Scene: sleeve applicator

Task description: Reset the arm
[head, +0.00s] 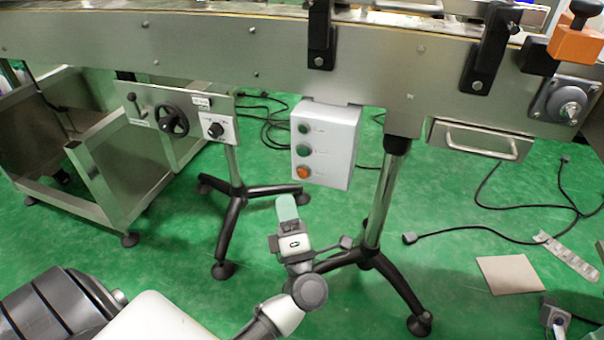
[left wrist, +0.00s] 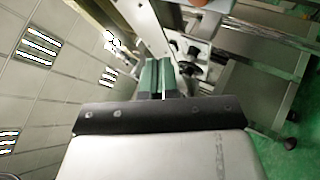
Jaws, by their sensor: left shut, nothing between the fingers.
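My left gripper (head: 287,208) is in the lower middle of the head view, its pale green fingers pointing up the picture. It appears just below the white control box (head: 326,143) in the picture; the exact distance between them is unclear. The fingers are closed together and hold nothing. In the left wrist view the green fingers (left wrist: 157,77) show side by side beyond a dark bar. The control box carries two green buttons and one orange button (head: 303,172) and hangs under the steel conveyor frame (head: 220,45). My right gripper is not in view.
A panel with a black handwheel (head: 173,120) and a knob stands on a tripod at left. A metal frame (head: 95,170) is farther left. A support leg (head: 385,195) stands right of my gripper. Cables and a flat tan piece (head: 511,274) lie on the green floor.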

